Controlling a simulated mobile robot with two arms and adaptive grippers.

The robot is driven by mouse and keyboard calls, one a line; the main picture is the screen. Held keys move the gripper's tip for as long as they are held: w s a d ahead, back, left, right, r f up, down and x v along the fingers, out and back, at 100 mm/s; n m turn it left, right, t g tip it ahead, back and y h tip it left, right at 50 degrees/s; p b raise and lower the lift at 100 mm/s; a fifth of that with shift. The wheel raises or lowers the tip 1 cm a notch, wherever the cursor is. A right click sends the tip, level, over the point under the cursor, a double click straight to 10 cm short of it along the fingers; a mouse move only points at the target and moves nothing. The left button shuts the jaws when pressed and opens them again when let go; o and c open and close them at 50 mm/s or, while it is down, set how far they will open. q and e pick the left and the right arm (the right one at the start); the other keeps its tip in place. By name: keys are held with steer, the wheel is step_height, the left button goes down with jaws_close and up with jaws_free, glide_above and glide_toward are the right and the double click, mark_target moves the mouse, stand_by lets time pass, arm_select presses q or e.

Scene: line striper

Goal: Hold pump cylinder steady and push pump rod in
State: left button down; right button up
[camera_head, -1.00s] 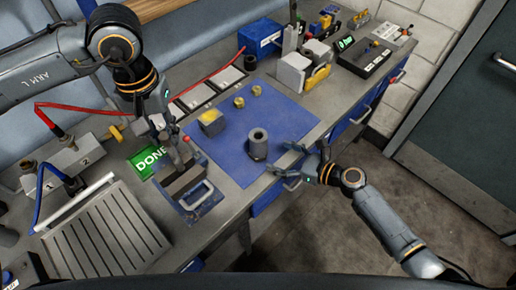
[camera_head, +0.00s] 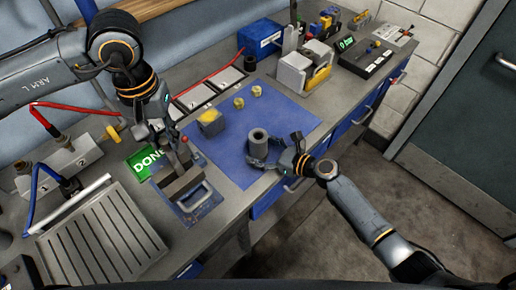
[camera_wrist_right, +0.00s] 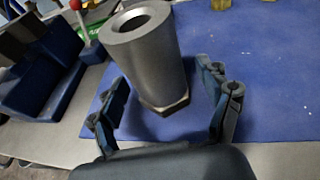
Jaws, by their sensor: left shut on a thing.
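A grey hollow cylinder (camera_head: 258,144) stands upright on the blue mat; its bore faces up. It fills the middle of the right wrist view (camera_wrist_right: 150,58). My right gripper (camera_head: 284,156) is open at the mat's front edge, with its fingers (camera_wrist_right: 168,108) towards the cylinder's base, one on each side in the wrist view. Contact is not clear. My left gripper (camera_head: 172,142) points down at the blue vise-like fixture (camera_head: 200,196) and is shut on a small part there, which its fingers mostly hide. I cannot pick out a separate pump rod.
A green DONE sign (camera_head: 145,163) is behind the fixture. A red-knobbed lever (camera_wrist_right: 76,5) rises there. A grey-yellow block (camera_head: 305,72) stands at the mat's far right.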

steer(key=c, duration=0.8)
steer(key=shift+o, duration=0.2)
arm_select(q)
steer(key=w+d+r, duration=0.2)
steer(key=w+d, duration=0.5)
steer(key=d, duration=0.2)
steer(key=w+d+r, duration=0.2)
steer(key=w+d, duration=0.5)
steer(key=d, duration=0.3)
steer(key=shift+f, duration=2.95)
